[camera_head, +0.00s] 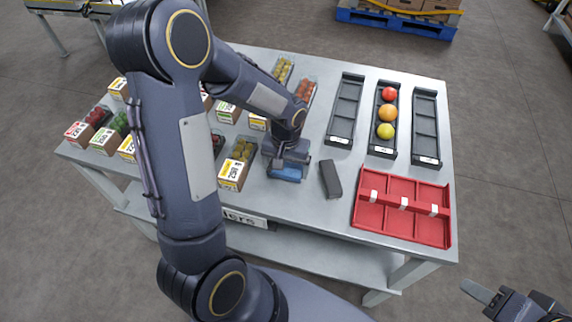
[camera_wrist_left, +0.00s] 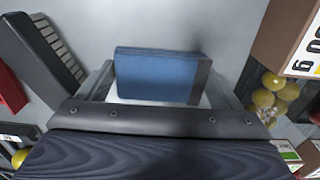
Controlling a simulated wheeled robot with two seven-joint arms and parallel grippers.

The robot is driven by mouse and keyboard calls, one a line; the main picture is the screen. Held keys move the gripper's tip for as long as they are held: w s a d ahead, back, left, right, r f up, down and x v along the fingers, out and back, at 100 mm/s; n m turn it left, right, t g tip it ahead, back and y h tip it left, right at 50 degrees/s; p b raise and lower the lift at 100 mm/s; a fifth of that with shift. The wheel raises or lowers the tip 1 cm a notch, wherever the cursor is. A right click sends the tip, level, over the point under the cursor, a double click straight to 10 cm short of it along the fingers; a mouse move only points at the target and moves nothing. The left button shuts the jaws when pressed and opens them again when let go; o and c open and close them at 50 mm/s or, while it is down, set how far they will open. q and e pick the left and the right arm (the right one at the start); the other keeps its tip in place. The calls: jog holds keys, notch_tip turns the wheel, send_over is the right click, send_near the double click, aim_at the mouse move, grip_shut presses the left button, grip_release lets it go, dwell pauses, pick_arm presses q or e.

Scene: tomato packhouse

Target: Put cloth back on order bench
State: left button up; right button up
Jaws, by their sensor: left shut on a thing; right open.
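The cloth (camera_head: 286,174) is a folded blue block with a darker end. My left gripper (camera_head: 287,168) points down at the middle of the order bench (camera_head: 310,212) and is shut on the cloth. In the left wrist view the cloth (camera_wrist_left: 155,75) lies between the two fingers, with grey bench surface behind it. I cannot tell whether the cloth touches the bench or hangs just above it. My right gripper (camera_head: 500,303) is open and empty, off the bench at the lower right.
A dark ridged block (camera_head: 331,180) lies just right of the cloth. A red divided tray (camera_head: 402,237) is at the front right. Three black trays stand behind it; the middle one (camera_head: 374,150) holds three tomatoes. Several labelled punnets (camera_head: 233,174) crowd the left, one close to my gripper.

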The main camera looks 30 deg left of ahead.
pick_arm(q)
jog(key=shift+f+b, duration=0.45)
dwell(0.3)
jog(key=o, duration=0.7)
jog(key=shift+c, duration=0.3)
jog(key=shift+r, duration=0.1)
jog(key=shift+r+p, duration=2.7)
jog(key=shift+r, duration=0.75)
jog(key=s+d+r+t+h, duration=0.2)
jog(key=s+r, duration=0.5)
jog(key=s, duration=0.1)
jog(key=s+d+r+m+t+h, duration=0.1)
jog(key=s+d+r+t, duration=0.1)
jog(key=s+r, duration=0.6)
jog(key=shift+s+t+h, duration=0.4)
jog(key=shift+s+t, duration=0.05)
jog(key=shift+t, duration=0.35)
